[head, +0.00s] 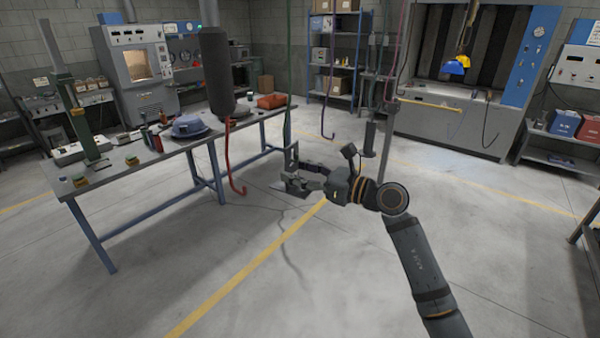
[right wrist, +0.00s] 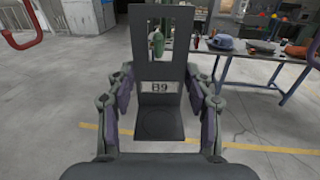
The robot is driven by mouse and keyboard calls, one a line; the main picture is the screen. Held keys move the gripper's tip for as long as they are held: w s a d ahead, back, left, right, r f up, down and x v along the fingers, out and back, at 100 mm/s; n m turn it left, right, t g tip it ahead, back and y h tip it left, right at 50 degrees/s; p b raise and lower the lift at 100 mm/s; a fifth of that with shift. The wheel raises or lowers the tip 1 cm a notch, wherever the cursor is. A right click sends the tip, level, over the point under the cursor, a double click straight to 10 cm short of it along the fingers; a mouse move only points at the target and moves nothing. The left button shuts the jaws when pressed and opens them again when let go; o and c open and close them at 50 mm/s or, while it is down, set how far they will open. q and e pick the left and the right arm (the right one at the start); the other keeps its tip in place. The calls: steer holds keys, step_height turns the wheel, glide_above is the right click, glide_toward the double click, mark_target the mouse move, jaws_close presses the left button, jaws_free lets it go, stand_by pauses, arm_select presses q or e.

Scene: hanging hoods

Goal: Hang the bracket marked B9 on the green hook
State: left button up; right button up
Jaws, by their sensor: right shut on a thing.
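My right gripper (head: 306,182) is shut on a dark grey bracket (head: 291,158) and holds it upright in the air, right of the bench. In the right wrist view the bracket (right wrist: 160,70) stands between the two fingers (right wrist: 160,110). It has a plate with a rectangular window, a label reading B9 and a flat foot. A green line (head: 289,60) hangs from above and runs down behind the bracket in the head view; its hook end is not clear. A green shape (right wrist: 157,43) shows through the window. My left gripper is out of view.
A red hook (head: 236,188) hangs left of the bracket, and a purplish hook (head: 328,136) hangs farther right. A dark cylinder (head: 216,72) hangs before the cluttered bench (head: 150,172). Another dark hook (head: 487,142) hangs at right. The floor below is mostly clear.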

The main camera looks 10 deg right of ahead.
steer(key=shift+f+b, duration=1.25)
steer(key=shift+f, duration=0.05)
stand_by(0.4)
steer(key=o, duration=1.6)
steer(key=shift+s, duration=0.1)
steer(key=shift+s+d+f, duration=0.1)
steer(key=shift+s+d, duration=0.05)
steer(key=shift+d, duration=0.15)
steer(key=v, duration=0.6)
steer(key=shift+s+d, duration=0.25)
steer(key=shift+s, duration=0.05)
